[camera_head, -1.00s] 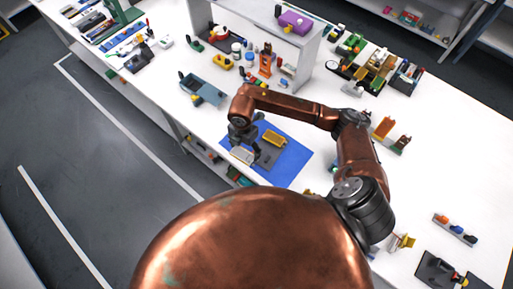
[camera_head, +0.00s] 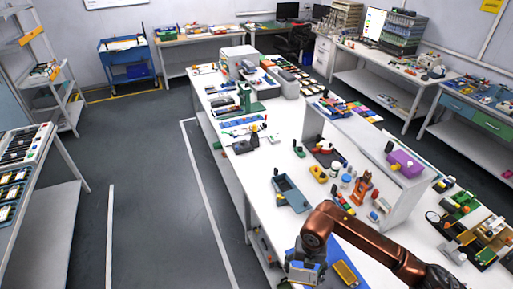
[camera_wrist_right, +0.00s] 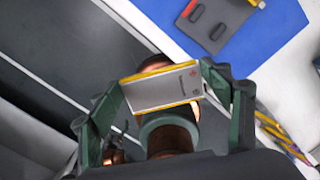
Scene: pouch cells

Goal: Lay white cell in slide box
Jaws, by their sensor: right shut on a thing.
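My right gripper (camera_wrist_right: 165,92) is shut on a white-silver cell (camera_wrist_right: 162,88) with yellow edges, which spans between its two fingers in the right wrist view. In the head view the right gripper (camera_head: 304,272) is at the bottom, holding the cell beside the blue mat (camera_head: 325,256), near the table's front edge. A blue-grey open box (camera_head: 291,192), probably the slide box, stands on the table farther back, apart from the gripper. A yellow cell (camera_head: 346,272) lies on the mat to the right. My left gripper is not in view.
A white shelf unit (camera_head: 385,170) rises on the right. The wrist view shows a grey plate with dark pads (camera_wrist_right: 205,25) on the mat. The aisle floor (camera_head: 160,200) is clear.

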